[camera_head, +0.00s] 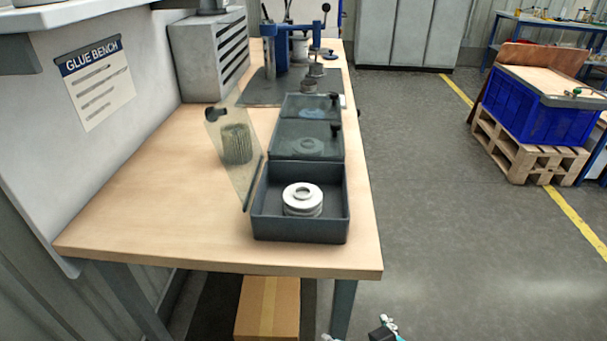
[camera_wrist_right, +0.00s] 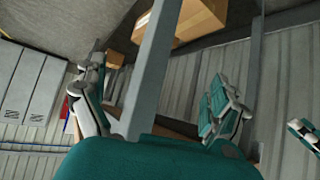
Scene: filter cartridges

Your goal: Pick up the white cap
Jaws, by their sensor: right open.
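The white cap (camera_head: 302,194) is a round ring-shaped piece with a central hole. It sits at the top of what looks like a stack of white pieces in the front dark bin (camera_head: 300,230), which is open. A clear lid panel (camera_head: 222,135) stands tilted up at that bin's left side. My right gripper (camera_wrist_right: 155,75) is open and empty, low in front of the bench and well away from the cap; its tips just show at the bottom of the head view (camera_head: 357,335). A teal and white piece at the wrist view's right edge may be my left gripper (camera_wrist_right: 305,132).
Two more bins behind have clear lids shut, the middle one (camera_head: 306,140) holding a grey ring. A pleated filter (camera_head: 236,145) shows through the raised lid. A blue press (camera_head: 290,50) stands farther back. The left bench top (camera_head: 150,215) is clear; a cardboard box (camera_head: 267,310) sits below.

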